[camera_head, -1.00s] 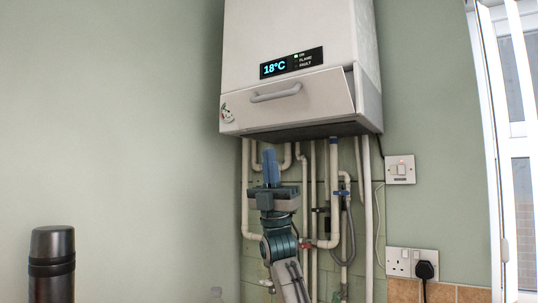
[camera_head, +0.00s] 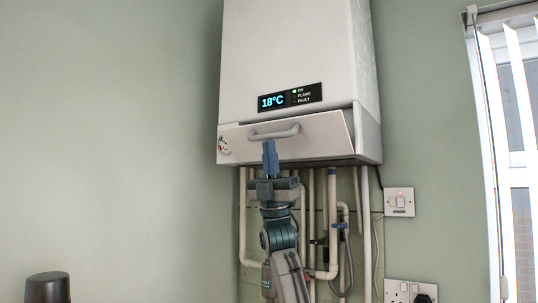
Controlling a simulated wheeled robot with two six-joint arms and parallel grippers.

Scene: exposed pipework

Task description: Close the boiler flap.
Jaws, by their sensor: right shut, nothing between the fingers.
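The white boiler (camera_head: 300,50) hangs on the wall with a lit display reading 18°C. Its flap (camera_head: 320,135) at the lower front has a grey bar handle (camera_head: 274,132) and tilts outward at the top, leaving a gap at its upper right edge. My right gripper (camera_head: 270,150) points upward in front of the flap, its blue fingers shut and empty. The fingertips appear just below the handle; I cannot tell whether they touch the flap. My left gripper is not in view.
Several cream pipes (camera_head: 333,215) run down below the boiler behind my right arm. A switch (camera_head: 399,201) and a socket (camera_head: 410,292) are on the wall at right. A dark cylinder (camera_head: 47,288) stands at lower left. A window (camera_head: 510,130) is at far right.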

